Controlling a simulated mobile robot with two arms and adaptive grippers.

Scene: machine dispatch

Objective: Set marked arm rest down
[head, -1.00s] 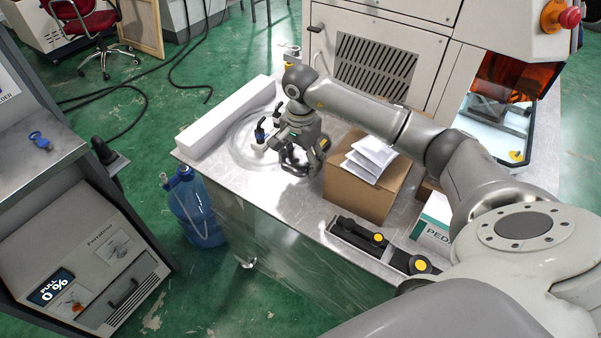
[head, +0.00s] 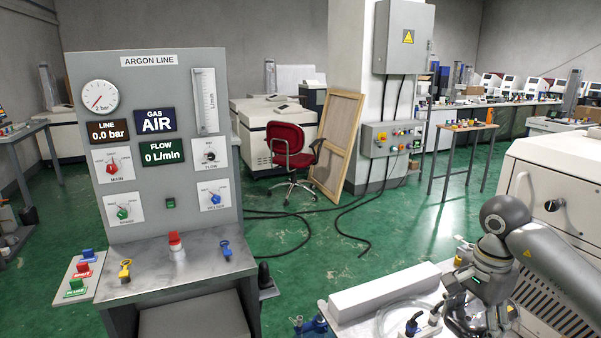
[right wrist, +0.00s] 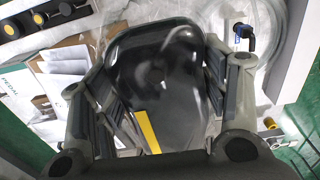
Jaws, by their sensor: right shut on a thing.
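My right gripper (right wrist: 155,100) is shut on a dark, glossy, rounded pad with a yellow stripe, which looks like the marked arm rest (right wrist: 165,60). The pad fills the middle of the right wrist view, between the two fingers. In the head view my right gripper (head: 482,318) is at the lower right, over the metal table, and the pad cannot be made out there. The red office chair (head: 290,150) stands on the green floor behind. My left gripper is not in view.
The argon line panel (head: 155,140) with its metal shelf (head: 195,270) stands at the left. A long white block (head: 385,290) lies on the table's edge. White papers (right wrist: 62,62) lie on a box. Cables cross the floor.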

